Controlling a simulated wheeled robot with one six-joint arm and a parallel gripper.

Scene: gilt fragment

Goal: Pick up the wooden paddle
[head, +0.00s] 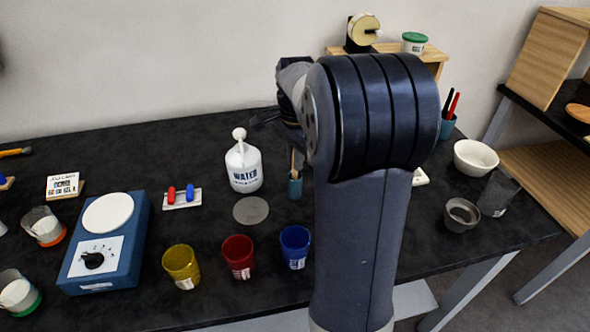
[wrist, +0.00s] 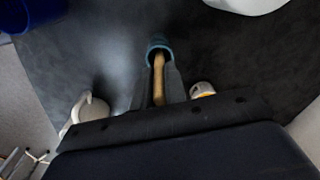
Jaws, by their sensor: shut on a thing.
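The wooden paddle (wrist: 158,88) is a pale brown stick between the two dark fingers of my gripper (wrist: 158,68) in the wrist view. My gripper is shut on it. The paddle's lower end reaches into a small teal cup (wrist: 158,44). In the head view, the teal cup (head: 295,187) stands on the dark table with a thin wooden handle (head: 293,162) rising out of it. My arm hides the fingertips there, and the paddle's end inside the cup is hidden.
A white WATER bottle (head: 244,167) stands left of the teal cup, with a flat grey disc (head: 251,210) in front of it. Blue (head: 295,247), red (head: 238,256) and yellow (head: 182,266) cups stand nearer. A white bowl (head: 475,158) stands at the right.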

